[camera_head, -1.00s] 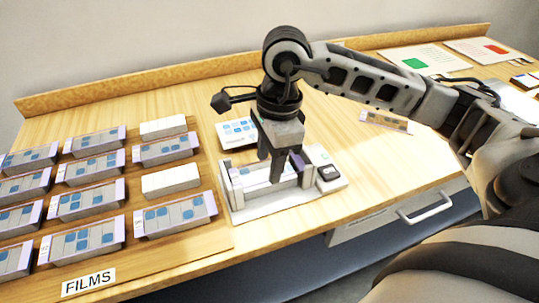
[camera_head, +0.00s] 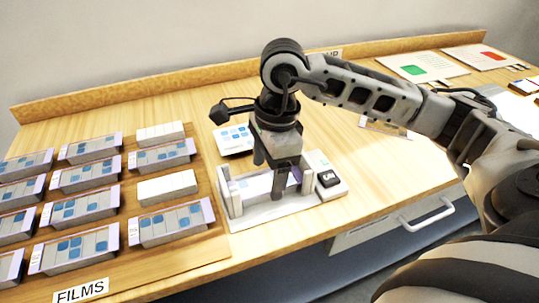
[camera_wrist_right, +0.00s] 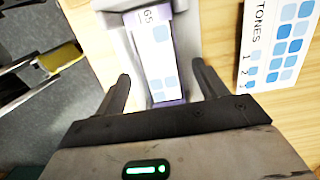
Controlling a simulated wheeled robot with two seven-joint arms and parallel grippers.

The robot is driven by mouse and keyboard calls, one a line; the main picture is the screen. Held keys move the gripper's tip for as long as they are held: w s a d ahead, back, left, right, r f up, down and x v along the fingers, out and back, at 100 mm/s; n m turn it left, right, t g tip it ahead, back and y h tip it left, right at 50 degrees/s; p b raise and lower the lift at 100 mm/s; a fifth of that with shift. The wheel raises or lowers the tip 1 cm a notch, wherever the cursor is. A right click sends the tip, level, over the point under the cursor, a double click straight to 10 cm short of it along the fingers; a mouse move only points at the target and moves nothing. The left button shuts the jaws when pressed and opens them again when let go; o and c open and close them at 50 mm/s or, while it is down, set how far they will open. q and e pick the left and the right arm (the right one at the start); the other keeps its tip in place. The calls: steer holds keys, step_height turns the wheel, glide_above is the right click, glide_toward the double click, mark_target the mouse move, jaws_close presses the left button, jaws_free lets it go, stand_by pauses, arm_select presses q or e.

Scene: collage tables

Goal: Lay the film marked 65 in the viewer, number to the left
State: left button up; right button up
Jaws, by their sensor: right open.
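The film marked 65 (camera_wrist_right: 160,55) lies in the viewer (camera_wrist_right: 112,5), a pale strip with blue squares. Its number is at the top end in the right wrist view, which is the left end as seen from my head. In the head view the viewer (camera_head: 268,211) is a white stand with upright ends, and my gripper partly hides the film. My right gripper (camera_head: 270,180) is over the viewer, fingers pointing down. In the right wrist view its fingers (camera_wrist_right: 162,88) are spread on either side of the film, with gaps showing. My left gripper is out of view.
Several other films (camera_head: 170,222) stand in rows on the board labelled FILMS (camera_head: 80,290) at left, with blank white blocks (camera_head: 167,186) among them. A TONES card (camera_wrist_right: 278,40) lies behind the viewer. A drawer handle (camera_head: 428,214) sticks out in front.

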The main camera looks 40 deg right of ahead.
arm_select(q)
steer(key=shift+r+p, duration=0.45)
steer(key=shift+p, duration=0.6)
arm_select(e)
step_height(320, 180, up, 16)
steer(key=d, duration=0.1)
steer(key=shift+s+d, duration=0.2)
steer(key=shift+d, duration=0.2)
steer(key=shift+f, duration=0.1)
